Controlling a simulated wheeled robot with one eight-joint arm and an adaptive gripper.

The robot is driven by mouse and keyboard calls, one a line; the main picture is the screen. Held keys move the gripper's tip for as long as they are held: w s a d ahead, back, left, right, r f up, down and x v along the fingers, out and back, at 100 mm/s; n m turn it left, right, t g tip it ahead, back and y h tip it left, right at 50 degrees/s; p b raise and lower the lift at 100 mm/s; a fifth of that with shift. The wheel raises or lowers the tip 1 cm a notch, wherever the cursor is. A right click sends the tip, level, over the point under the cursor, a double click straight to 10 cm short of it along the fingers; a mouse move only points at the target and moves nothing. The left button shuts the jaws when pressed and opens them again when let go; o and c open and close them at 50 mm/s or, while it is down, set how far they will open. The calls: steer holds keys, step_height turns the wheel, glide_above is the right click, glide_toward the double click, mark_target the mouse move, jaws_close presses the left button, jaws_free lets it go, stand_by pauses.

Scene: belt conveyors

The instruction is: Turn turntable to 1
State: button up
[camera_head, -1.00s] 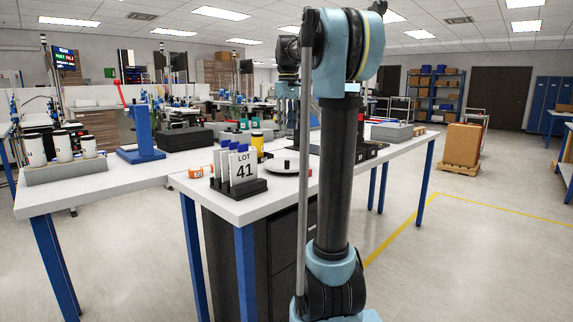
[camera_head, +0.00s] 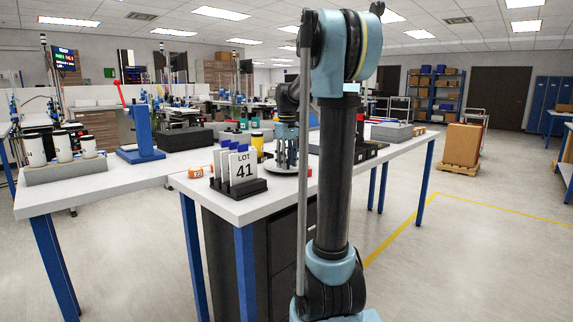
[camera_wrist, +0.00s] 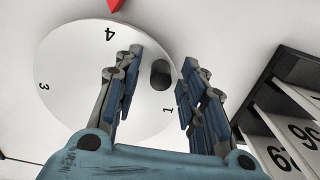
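The turntable (camera_wrist: 75,60) is a white disc in the wrist view, with the numbers 4, 3 and 1 showing on it. A dark upright knob (camera_wrist: 160,76) stands on the disc. A red pointer (camera_wrist: 115,4) lies just outside the rim, nearest the 4. My gripper (camera_wrist: 162,66) is open, with one finger left of the knob and one right of it, both apart from it. In the head view my gripper (camera_head: 285,158) is low over the turntable (camera_head: 270,168) and hides much of it, including the knob.
A black rack of cards marked LOT 41 (camera_head: 242,170) stands just left of the turntable; it shows at the right of the wrist view (camera_wrist: 262,90). An orange part (camera_head: 195,171) and a yellow bottle (camera_head: 257,141) are nearby.

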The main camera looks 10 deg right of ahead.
steer(key=shift+f, duration=0.25)
jaws_close()
